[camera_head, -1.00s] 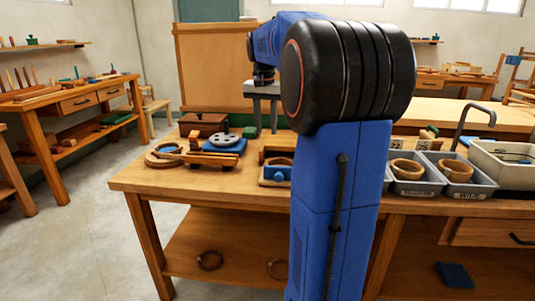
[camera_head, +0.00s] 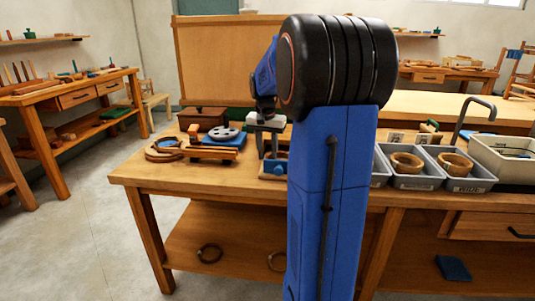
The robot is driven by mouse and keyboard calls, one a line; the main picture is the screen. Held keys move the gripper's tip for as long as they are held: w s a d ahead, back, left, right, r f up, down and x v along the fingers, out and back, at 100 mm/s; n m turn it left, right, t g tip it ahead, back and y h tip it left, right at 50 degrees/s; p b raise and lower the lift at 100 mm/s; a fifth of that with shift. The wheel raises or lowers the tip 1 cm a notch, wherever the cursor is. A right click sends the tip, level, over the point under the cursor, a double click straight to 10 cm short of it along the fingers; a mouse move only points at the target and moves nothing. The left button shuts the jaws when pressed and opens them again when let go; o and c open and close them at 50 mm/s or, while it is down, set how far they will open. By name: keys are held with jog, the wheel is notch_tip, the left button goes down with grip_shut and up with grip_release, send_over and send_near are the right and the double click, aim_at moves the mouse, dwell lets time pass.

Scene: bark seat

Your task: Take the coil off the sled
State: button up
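My gripper (camera_head: 268,150) points down at the front middle of the bench, its two fingers apart. Its tips are low over a small wooden-edged block with blue parts (camera_head: 273,169); whether they touch it I cannot tell. To the left, a round tan coil-like piece with a blue part (camera_head: 164,149) lies by a low wooden piece (camera_head: 208,153). I cannot tell for sure which of these are the coil and the sled. A grey disc (camera_head: 223,133) lies on a blue base behind. My arm hides the bench to the right of the gripper.
Grey bins with tan rings (camera_head: 405,162) (camera_head: 455,162) stand at the right, beside a pale tub (camera_head: 505,160). A brown box (camera_head: 202,118) stands behind the left items. The bench's front left corner (camera_head: 145,180) is clear. Rings lie on the lower shelf (camera_head: 230,240).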

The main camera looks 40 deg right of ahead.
jog(key=shift+f, duration=0.1)
grip_shut()
jog(key=shift+w+d, duration=0.6)
jog(key=shift+d, duration=0.05)
grip_release()
